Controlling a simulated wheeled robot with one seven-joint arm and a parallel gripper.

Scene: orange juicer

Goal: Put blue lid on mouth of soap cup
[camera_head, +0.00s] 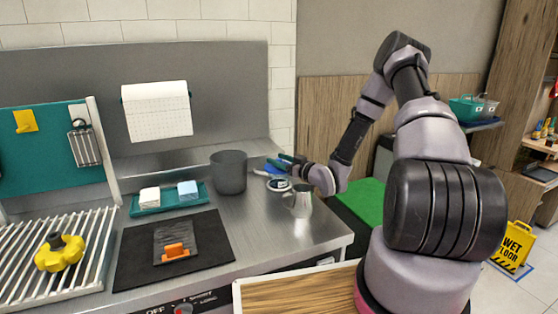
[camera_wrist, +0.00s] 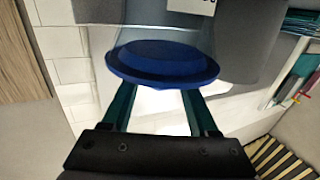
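My gripper (camera_head: 281,162) is at the right end of the steel counter, beside the grey bucket. In the wrist view, the two teal fingers of my gripper (camera_wrist: 161,100) stand apart with the blue lid (camera_wrist: 162,62) at their tips. The lid's rim hides the fingertips. A translucent shape with a white label, seemingly the soap cup (camera_wrist: 165,25), is directly beyond the lid. I cannot tell whether the lid touches its mouth. In the head view, a patch of blue shows beside the fingers, above small white round items.
A grey bucket (camera_head: 229,172) stands just left of my gripper. A metal jug (camera_head: 299,201) stands close in front of it. A teal tray (camera_head: 146,210) with sponges, a black mat (camera_head: 140,270) and a rack (camera_head: 20,262) lie further left. The counter right of the mat is mostly clear.

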